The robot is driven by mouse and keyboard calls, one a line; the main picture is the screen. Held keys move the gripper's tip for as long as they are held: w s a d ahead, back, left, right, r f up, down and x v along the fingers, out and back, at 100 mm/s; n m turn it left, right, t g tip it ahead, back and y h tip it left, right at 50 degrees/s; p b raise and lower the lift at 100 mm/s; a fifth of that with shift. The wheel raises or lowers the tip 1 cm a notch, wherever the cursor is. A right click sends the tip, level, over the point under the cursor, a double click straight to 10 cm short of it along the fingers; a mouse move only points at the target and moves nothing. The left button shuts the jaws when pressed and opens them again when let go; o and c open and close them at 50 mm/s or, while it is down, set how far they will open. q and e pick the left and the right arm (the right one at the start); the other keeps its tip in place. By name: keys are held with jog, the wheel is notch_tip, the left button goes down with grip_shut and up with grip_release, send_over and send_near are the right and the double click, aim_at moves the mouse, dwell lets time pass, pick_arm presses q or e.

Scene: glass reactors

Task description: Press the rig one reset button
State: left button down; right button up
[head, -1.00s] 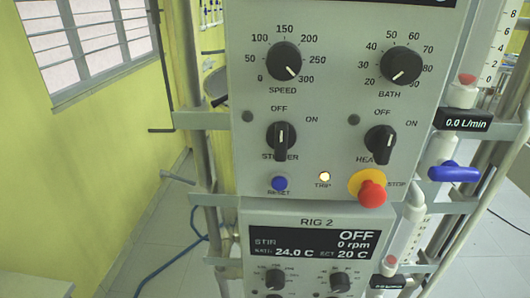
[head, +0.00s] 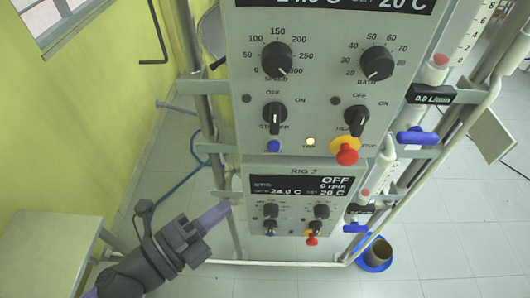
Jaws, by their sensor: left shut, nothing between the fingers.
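The blue reset button (head: 274,146) sits at the lower left of the upper control panel (head: 320,90), whose name plate is out of view; the panel below is marked RIG 2. A trip lamp (head: 310,141) glows pale yellow to the button's right. A red stop button on a yellow collar (head: 344,150) is further right. My left gripper (head: 226,207) comes in from the lower left. Its fingers are shut and empty, and they show below and to the left of the blue button, apart from it. My right gripper is out of view.
The RIG 2 panel (head: 296,172) below has its own knobs, blue button and red stop. Metal frame posts (head: 197,100) and a bracket stand left of the panels. A blue valve handle (head: 417,137) is at right. A small table (head: 50,250) stands at lower left.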

aim_at(279, 148)
pick_arm(q)
jog(key=p+x, duration=0.1)
jog(key=x, duration=0.3)
jog(key=w+a+p+x, duration=0.1)
jog(key=x, duration=0.3)
jog(key=w+a+p+x, duration=0.1)
jog(key=x, duration=0.4)
jog(key=shift+p, duration=0.35)
jog(key=shift+a, duration=0.1)
